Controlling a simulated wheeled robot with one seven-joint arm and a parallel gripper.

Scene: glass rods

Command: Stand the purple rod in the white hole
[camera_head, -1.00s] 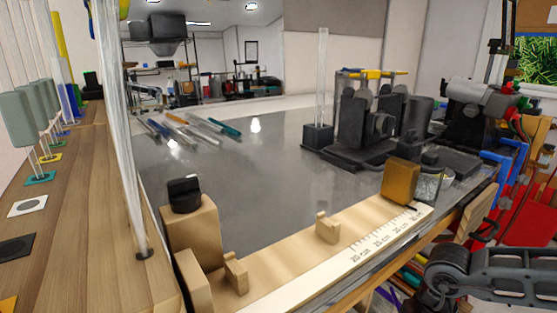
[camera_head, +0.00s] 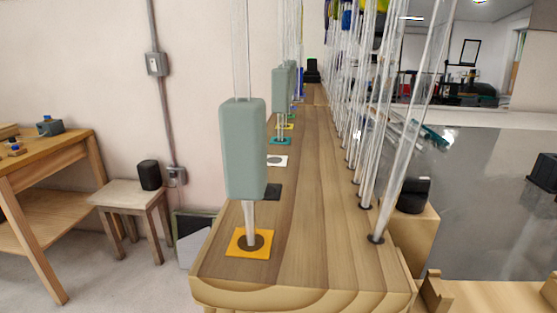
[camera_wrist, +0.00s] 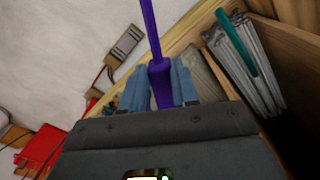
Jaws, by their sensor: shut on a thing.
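The purple rod (camera_wrist: 150,30) shows only in the wrist view, running up from between the two blue-grey fingers of my gripper (camera_wrist: 161,84). My gripper is shut on it. The rod's far end runs out of the top of the wrist view, and its near end is hidden by the gripper body. The white square with the dark hole (camera_head: 277,160) lies on the wooden bench in the head view, with nothing standing in it. My gripper and the purple rod are not in the head view, so their distance from the white hole cannot be told.
An orange square (camera_head: 240,251) holds a clear rod with a grey-green block (camera_head: 243,150). A black square (camera_head: 273,191) lies bare. Teal and yellow squares farther back hold similar rods. Clear rods (camera_head: 405,150) line the right edge. The wrist view shows a wooden box (camera_wrist: 285,40) of rods.

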